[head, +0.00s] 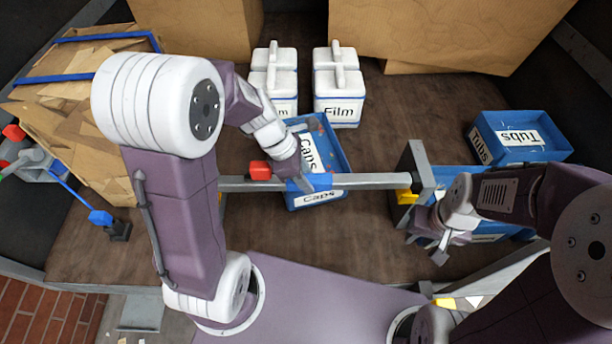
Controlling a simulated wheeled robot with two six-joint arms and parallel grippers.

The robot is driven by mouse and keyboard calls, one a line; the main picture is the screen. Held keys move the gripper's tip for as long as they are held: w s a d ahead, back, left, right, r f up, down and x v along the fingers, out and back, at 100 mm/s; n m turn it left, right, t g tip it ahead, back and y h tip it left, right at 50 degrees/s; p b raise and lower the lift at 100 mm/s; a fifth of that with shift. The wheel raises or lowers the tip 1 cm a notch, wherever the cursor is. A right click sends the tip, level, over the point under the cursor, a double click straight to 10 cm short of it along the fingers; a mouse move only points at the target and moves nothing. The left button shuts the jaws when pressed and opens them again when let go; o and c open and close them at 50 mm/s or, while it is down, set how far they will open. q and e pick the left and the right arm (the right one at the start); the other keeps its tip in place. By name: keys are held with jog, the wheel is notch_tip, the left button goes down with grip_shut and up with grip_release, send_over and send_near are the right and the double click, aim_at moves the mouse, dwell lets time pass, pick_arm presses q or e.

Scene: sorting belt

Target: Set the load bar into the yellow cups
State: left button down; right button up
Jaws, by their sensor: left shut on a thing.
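The load bar (370,181) is a long grey bar lying level across the middle of the head view, with a blue section near its middle. A red block (260,170) shows at the bar's left part. My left gripper (303,184) is shut on the bar beside the blue section. The bar's right end is near a grey post (420,170). A yellow cup (405,197) shows at that post, just below the bar's end in the picture; I cannot tell their height gap. My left arm hides the bar's far left end and most of that side. My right gripper (428,247) is open and empty, below the post.
A blue Caps bin (338,150) stands behind and under the bar. White Film tubs (339,95) stand behind it. A blue Tubs bin (560,154) is at right. Cardboard boxes (440,30) line the back. Brown surface between the bar and my base is clear.

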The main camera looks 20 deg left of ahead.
pick_arm(q)
jog(key=shift+f+b, duration=1.85)
jog(key=shift+f, duration=0.45)
jog(key=c, duration=1.1)
grip_release()
jog(key=shift+c, duration=0.2)
jog(key=shift+o, duration=1.3)
jog(key=shift+s, duration=0.1)
jog(key=v, duration=0.9)
